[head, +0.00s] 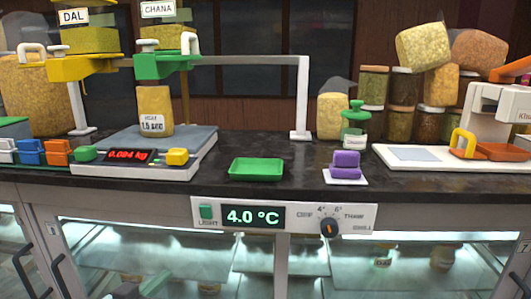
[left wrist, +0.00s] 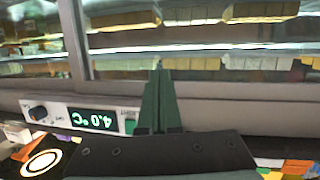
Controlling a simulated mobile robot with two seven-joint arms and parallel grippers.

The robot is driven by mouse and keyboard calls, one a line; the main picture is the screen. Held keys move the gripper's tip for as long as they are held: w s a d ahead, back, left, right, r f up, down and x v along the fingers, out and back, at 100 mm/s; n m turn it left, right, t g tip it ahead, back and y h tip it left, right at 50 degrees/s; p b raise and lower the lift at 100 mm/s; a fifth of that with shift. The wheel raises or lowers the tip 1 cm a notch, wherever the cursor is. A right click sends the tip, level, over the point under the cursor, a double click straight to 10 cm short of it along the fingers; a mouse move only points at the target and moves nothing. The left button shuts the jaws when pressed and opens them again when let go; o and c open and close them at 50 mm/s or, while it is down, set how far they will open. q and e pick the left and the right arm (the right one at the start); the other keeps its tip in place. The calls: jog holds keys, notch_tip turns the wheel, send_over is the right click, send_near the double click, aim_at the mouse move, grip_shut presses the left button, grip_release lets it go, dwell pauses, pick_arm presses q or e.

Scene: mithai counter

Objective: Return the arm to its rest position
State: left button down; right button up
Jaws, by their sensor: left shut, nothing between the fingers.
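My left gripper (left wrist: 160,70) shows in the left wrist view, with its dark green fingers together and nothing between them. It points toward the glass front of the chilled display case, beside the 4.0 °C panel (left wrist: 85,117), which appears turned over in that view. My right gripper is in neither view.
Dispensers labelled DAL and CHANA hang at left. Several jars stand behind.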

pick_arm(q)
jog(key=s+d+f+g, duration=0.2)
jog(key=s+f, duration=1)
jog(key=f, duration=0.2)
jog(key=s+d+f+g+y, duration=0.1)
jog(key=s+d+f+g, duration=0.2)
jog(key=s+f, duration=1)
jog(key=shift+d+f, duration=0.35)
jog(key=shift+f, duration=0.3)
